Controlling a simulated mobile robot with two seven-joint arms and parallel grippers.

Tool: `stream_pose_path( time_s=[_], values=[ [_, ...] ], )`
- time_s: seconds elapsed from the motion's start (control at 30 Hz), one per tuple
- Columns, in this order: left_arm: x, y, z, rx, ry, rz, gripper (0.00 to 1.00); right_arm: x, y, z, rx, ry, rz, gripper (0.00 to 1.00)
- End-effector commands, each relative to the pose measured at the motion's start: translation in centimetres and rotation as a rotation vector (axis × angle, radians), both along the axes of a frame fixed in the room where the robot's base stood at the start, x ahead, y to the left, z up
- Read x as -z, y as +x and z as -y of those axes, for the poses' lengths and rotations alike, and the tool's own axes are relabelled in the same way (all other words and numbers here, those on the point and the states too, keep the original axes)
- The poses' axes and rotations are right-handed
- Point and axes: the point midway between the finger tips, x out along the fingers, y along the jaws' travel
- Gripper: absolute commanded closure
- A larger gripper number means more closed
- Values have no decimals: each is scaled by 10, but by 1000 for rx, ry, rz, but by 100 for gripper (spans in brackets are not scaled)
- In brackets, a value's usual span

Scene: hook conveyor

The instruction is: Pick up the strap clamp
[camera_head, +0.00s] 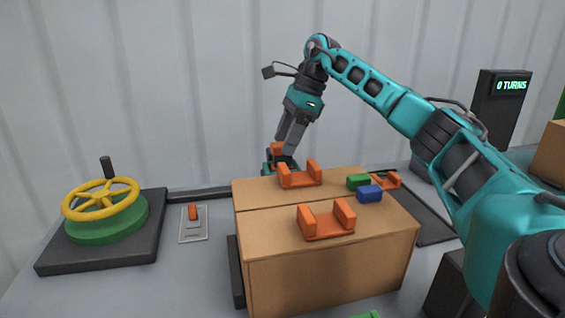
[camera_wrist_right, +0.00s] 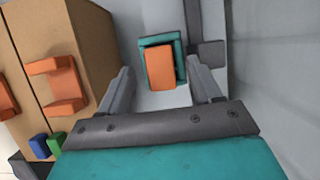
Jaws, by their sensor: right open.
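An orange block in a teal frame, which I take to be the strap clamp (camera_wrist_right: 160,68), lies behind the cardboard box. In the head view its orange top and teal base show partly behind the fingers (camera_head: 268,167). My right gripper (camera_head: 287,147) points down over it. In the right wrist view the two open fingers (camera_wrist_right: 159,76) stand apart, with the orange block between and beyond them. I cannot tell whether they touch it. My left gripper is not in view.
Orange U-shaped brackets (camera_head: 327,222) and small green (camera_head: 357,182) and blue (camera_head: 370,194) blocks sit on the cardboard box (camera_head: 320,275). A yellow handwheel (camera_head: 100,199) and an orange switch (camera_head: 193,212) are left. A "0 TURNS" display (camera_head: 512,85) stands right. The wall is close behind.

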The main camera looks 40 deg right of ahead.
Motion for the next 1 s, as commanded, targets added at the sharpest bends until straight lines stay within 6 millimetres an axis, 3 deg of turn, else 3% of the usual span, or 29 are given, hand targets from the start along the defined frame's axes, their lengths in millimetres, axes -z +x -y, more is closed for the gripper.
stream_pose_path(
  time_s=[0.03, 0.2, 0.47, 1.0],
  values=[
    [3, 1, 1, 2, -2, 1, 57, 11, 2, -2, -1, 0, -3, 36],
    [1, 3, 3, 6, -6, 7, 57, 25, 5, -8, 0, 0, -1, 36],
    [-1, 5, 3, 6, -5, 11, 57, 26, 5, -9, 0, 0, 0, 37],
    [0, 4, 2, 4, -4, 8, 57, 26, 5, -9, 0, 0, 0, 89]
  ],
)
